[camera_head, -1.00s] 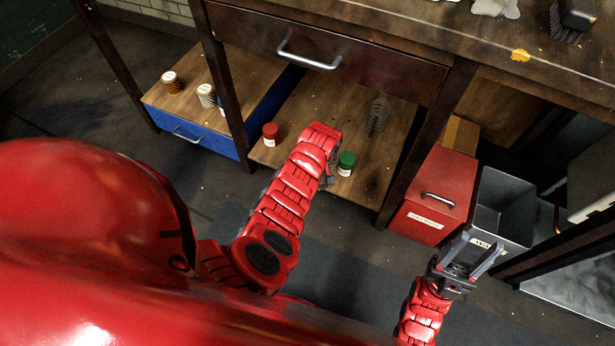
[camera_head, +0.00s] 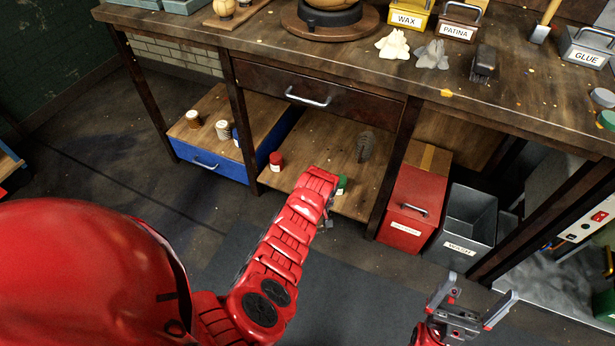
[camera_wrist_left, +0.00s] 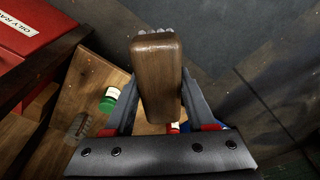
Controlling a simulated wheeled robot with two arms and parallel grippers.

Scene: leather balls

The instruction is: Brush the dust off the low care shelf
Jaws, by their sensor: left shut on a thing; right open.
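The low shelf (camera_head: 312,142) is a wooden board under the workbench drawer. A red-lidded jar (camera_head: 276,161) stands at its left front and a green-lidded jar (camera_head: 341,184) near its front edge. A ribbed grey object (camera_head: 366,146) is at its right. Small dark specks show on the board; I cannot tell how dusty it is. My left gripper (camera_head: 328,214), at the shelf's front, partly hides the green-lidded jar. In the left wrist view it is shut on a brown wooden-handled brush (camera_wrist_left: 157,75); pale bristle tufts show beyond the handle. My right gripper (camera_head: 482,290) is open and empty.
A blue drawer unit (camera_head: 207,163) with several jars stands left of the shelf. A red box (camera_head: 408,215) and a grey bin (camera_head: 464,222) stand right, beyond a table leg. The benchtop (camera_head: 380,75) above is cluttered. The floor mat (camera_head: 365,290) in front is clear.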

